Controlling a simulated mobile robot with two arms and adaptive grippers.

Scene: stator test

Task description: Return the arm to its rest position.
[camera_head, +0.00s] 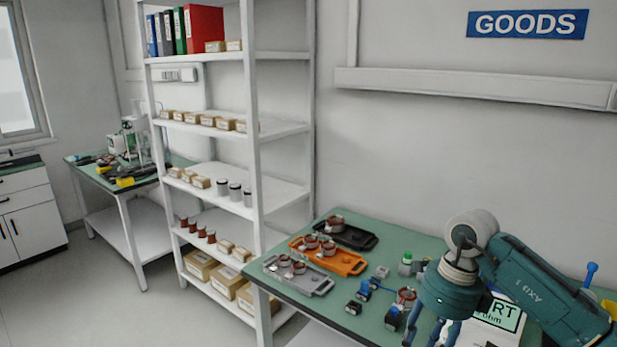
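My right arm comes in from the right over the green-topped table (345,285). Its teal wrist points down, and the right gripper (430,337) hangs at the bottom edge of the view, near the table's front. Its blue fingers stand apart, and I see nothing held between them. The lowest fingertips are close to or past the picture edge. My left arm and gripper are not in view.
Grey (318,283), orange (345,263) and black (358,237) trays hold copper-coloured ringed parts. A blue-and-black device (365,290) and a white display box (495,320) sit near the arm. A shelf rack (252,120) stands left of the table.

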